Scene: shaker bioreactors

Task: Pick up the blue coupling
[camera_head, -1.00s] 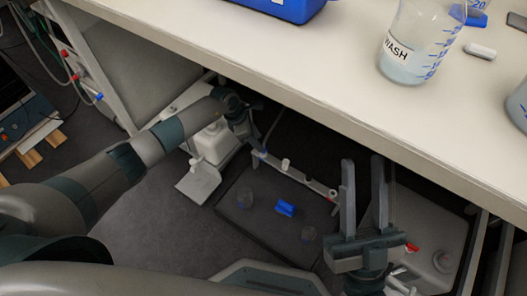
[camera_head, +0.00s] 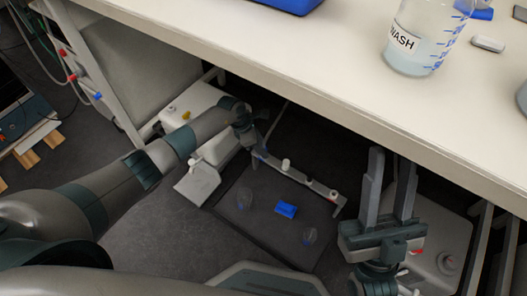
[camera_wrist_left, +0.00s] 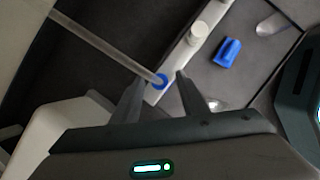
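The small blue coupling (camera_head: 286,210) lies on the dark mat (camera_head: 268,238) on the floor under the bench. It also shows in the left wrist view (camera_wrist_left: 228,51), right of my left fingers and clear of them. My left gripper (camera_head: 256,152) is beyond the mat's far left corner, above a pale rail. No contact is clear. My right gripper (camera_head: 391,158) is open and empty at the bench edge, right of the mat.
A pale rail (camera_head: 320,187) with a white cap (camera_head: 285,164) runs along the mat's far side. Clear cups (camera_head: 245,198) flank the coupling. White containers stand left and right (camera_head: 446,250). The bench (camera_head: 300,60) overhangs, with a WASH beaker (camera_head: 412,50) on it.

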